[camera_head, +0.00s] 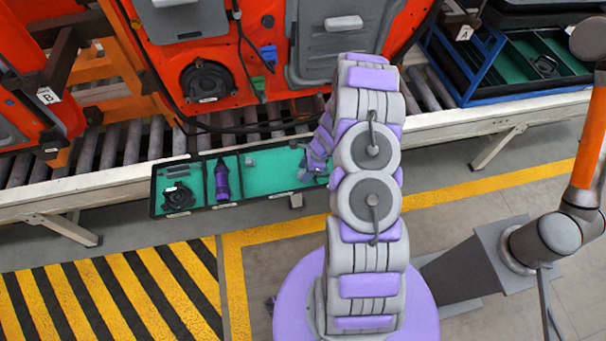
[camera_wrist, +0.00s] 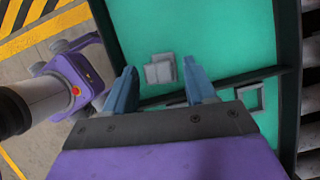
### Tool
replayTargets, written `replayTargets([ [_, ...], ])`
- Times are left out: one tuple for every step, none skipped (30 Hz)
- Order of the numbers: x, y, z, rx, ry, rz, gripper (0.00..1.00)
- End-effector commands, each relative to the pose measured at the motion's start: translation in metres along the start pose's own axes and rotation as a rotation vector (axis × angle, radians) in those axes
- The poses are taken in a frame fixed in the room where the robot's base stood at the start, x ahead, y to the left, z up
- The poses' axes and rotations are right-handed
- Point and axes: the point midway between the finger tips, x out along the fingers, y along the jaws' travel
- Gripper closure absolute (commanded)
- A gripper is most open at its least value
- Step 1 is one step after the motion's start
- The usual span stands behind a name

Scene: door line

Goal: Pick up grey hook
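A small blocky grey piece, apparently the grey hook (camera_wrist: 160,69), lies on the green floor of a tray (camera_wrist: 225,30) in the wrist view. My gripper (camera_wrist: 162,82) is open. Its two blue fingers point toward the piece, which shows between and just beyond the tips. I see no contact, and the height gap is hard to judge. In the head view my gripper (camera_head: 316,168) is over the right part of the tray (camera_head: 270,195), partly hidden by my arm. The piece under it is not clearly visible there.
The tray's left compartments hold a black round part (camera_head: 178,195) and a purple tool (camera_head: 222,180). Another small grey piece (camera_head: 250,161) lies near a divider. A dark divider (camera_wrist: 240,78) runs close to my fingers. A roller conveyor (camera_head: 130,145) with orange car doors stands behind.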

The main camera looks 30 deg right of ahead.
Motion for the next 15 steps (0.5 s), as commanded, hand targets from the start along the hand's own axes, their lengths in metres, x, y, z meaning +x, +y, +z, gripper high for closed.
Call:
replayTargets([
  [0.0000,0.0000,0.0000,0.000,0.000,0.000,0.50],
  [0.0000,0.0000,0.0000,0.000,0.000,0.000,0.52],
  [0.0000,0.0001,0.0002,0.000,0.000,0.000,0.56],
  [0.0001,0.0002,0.0004,0.000,0.000,0.000,0.59],
  [0.0000,0.0002,0.0005,0.000,0.000,0.000,0.62],
  [0.0001,0.0002,0.0006,0.000,0.001,0.000,0.66],
  [0.0001,0.0002,0.0007,-0.001,0.001,0.000,0.69],
  [0.0002,0.0003,0.0008,0.000,0.001,0.000,0.72],
  [0.0002,0.0003,0.0008,0.000,0.001,0.000,0.75],
  [0.0001,0.0002,0.0008,-0.001,0.001,0.000,0.78],
  [0.0001,0.0003,0.0008,-0.001,0.001,0.000,0.81],
  [0.0001,0.0002,0.0007,0.000,0.001,0.000,0.85],
  [0.0001,0.0002,0.0006,0.000,0.001,0.000,0.88],
  [0.0000,0.0001,0.0005,0.000,0.000,0.000,0.91],
  [0.0000,0.0000,0.0003,0.000,0.000,0.000,0.95],
])
